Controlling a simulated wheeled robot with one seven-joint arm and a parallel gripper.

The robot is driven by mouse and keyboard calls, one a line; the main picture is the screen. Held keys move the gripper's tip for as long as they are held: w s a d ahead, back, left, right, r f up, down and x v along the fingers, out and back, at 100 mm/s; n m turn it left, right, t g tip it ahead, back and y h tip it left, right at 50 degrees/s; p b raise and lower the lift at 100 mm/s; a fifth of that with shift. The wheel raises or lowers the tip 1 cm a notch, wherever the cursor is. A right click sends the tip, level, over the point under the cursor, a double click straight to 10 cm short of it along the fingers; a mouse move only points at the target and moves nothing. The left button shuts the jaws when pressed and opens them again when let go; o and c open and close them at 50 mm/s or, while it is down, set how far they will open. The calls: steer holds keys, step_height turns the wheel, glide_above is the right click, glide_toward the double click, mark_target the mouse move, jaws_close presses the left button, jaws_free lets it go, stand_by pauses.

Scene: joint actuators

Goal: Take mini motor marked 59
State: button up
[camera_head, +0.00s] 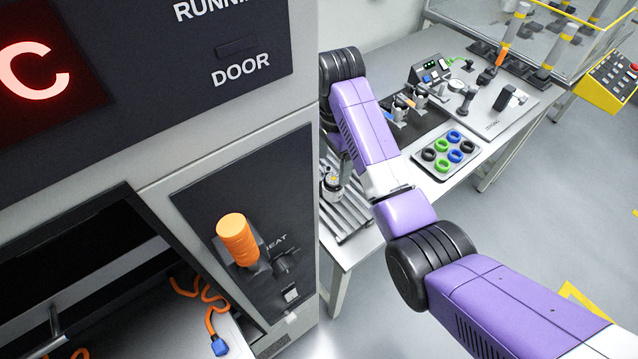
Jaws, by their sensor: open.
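No marking 59 is legible in the head view, so I cannot tell which thing is the mini motor marked 59. A small metallic cylindrical part (333,183) stands at the ribbed grey rack (350,222), partly cut off by the machine cabinet's edge. It may be a motor, but it is too small to tell. My purple arm reaches from the lower right up to a black joint beside the cabinet. Beyond that joint the arm goes behind the cabinet edge, and my gripper is hidden there.
The large grey machine cabinet (155,160), with an orange handle (238,240), fills the left. The white bench (484,169) holds a tray (468,166) of coloured rings, a control box (431,72) and fixtures. Open floor (540,230) lies at the right.

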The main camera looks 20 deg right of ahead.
mark_target(333, 178)
steer(key=shift+s+d+f+p, duration=0.1)
steer(key=shift+f+p, duration=0.6)
steer(key=shift+f, duration=2.8)
jaws_close()
